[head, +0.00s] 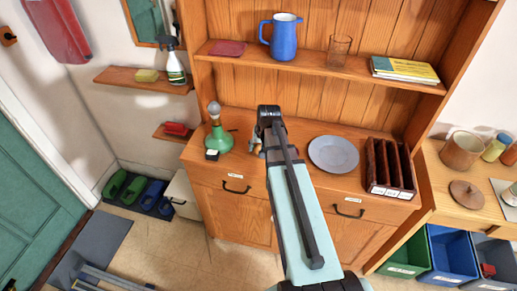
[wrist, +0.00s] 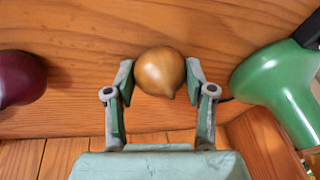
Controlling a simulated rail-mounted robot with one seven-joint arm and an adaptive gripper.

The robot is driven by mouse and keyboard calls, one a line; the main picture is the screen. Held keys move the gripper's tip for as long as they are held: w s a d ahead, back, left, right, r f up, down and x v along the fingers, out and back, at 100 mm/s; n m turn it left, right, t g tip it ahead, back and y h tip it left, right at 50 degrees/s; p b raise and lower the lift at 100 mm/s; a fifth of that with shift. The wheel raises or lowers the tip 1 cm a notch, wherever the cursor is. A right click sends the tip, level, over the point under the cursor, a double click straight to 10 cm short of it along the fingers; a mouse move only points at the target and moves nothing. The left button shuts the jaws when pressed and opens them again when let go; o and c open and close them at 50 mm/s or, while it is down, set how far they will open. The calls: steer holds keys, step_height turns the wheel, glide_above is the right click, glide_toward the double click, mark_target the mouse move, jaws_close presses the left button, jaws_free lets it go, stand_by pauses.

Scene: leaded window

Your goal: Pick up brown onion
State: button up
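The brown onion (wrist: 160,72) is round and golden-brown, with its pointed tip toward me in the wrist view. It is between the two fingertips of my gripper (wrist: 160,84), one at each side. The fingertips look very close to its sides or touching; I cannot tell if they grip it. The wooden surface is right behind the onion, and I cannot see a gap under it. In the head view my gripper (head: 268,112) is over the dresser top, between the green lamp and the grey plate, and hides the onion.
A dark red onion (wrist: 20,78) lies to the left in the wrist view. A grey plate (head: 333,154) and a dark slotted rack (head: 389,167) sit farther right.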

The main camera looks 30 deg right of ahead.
steer(key=shift+c, duration=0.8)
steer(key=shift+r, duration=0.2)
step_height(320, 180, up, 18)
steer(key=b, duration=0.4)
steer(key=shift+r, duration=0.2)
steer(key=shift+r+b, duration=0.3)
steer(key=shift+r, duration=0.3)
